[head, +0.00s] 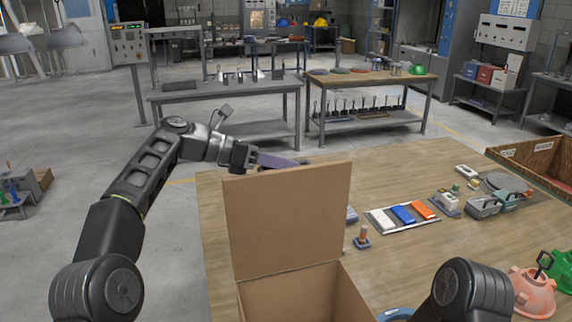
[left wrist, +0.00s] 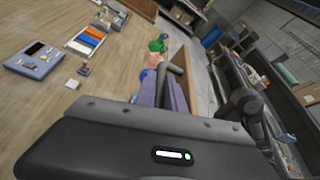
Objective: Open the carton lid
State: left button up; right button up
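The brown cardboard carton (head: 345,293) stands at the near edge of the wooden table, cut off by the bottom of the head view. Its lid (head: 285,222) stands up, roughly vertical, so part of the carton's inside shows. My left gripper (head: 285,161) is just behind and above the lid's top edge, with purple fingers pointing right. The lid hides part of it, and I cannot tell whether it touches the lid. The fingers also show in the left wrist view (left wrist: 172,92), but their opening is unclear. My right gripper is out of view.
On the table are a tray of white, blue and orange blocks (head: 403,215), a small orange-topped piece (head: 362,238), metal parts (head: 483,208) and a brown bin (head: 540,163). Orange and green hoods (head: 533,292) are at right. The table's middle has bare room.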

pick_arm(q)
jog(key=shift+o, duration=0.9)
jog(key=shift+w+f, duration=0.1)
jog(key=shift+f, duration=0.15)
jog(key=shift+r, duration=0.2)
